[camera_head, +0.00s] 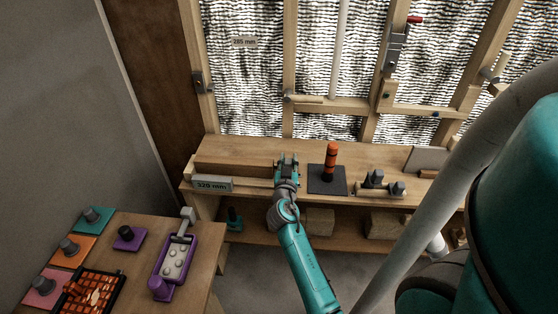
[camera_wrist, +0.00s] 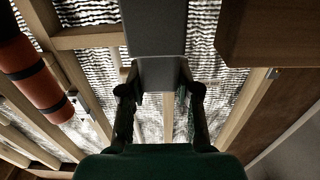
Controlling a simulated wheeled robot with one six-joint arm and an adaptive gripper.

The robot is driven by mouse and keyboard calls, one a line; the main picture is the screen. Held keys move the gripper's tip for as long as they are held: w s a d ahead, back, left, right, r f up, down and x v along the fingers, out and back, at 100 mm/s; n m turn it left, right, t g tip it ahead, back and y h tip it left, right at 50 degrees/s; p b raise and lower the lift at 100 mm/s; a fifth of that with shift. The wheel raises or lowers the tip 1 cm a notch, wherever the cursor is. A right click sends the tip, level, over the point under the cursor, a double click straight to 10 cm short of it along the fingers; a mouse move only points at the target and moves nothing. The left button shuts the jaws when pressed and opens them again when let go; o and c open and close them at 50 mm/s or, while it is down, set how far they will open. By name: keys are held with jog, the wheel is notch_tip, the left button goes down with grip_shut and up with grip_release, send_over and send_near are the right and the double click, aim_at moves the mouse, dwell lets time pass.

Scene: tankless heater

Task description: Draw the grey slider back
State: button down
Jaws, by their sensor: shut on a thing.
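The grey slider (camera_wrist: 155,28) is a plain grey block at the top middle of the wrist view. Its near end sits between the two fingers of my gripper (camera_wrist: 160,92), which is shut on it. In the head view my gripper (camera_head: 287,168) is at the wooden rail (camera_head: 255,181) on the workbench, just right of the "320 mm" label (camera_head: 212,184). There my fingers and wrist hide most of the slider, and I cannot tell its exact position along the rail.
An orange-and-black cylinder (camera_head: 331,158) stands upright on a dark plate (camera_head: 327,180) right of my gripper. A wooden block with grey pegs (camera_head: 380,187) lies further right. A side table (camera_head: 140,260) holds a purple tray (camera_head: 176,262) at lower left.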

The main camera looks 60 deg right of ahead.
jog(key=shift+s+d, duration=0.25)
jog(key=shift+s, duration=0.35)
jog(key=shift+s+d, duration=0.25)
jog(key=shift+s, duration=0.35)
jog(key=c, duration=0.8)
grip_release()
jog(key=v, duration=1.2)
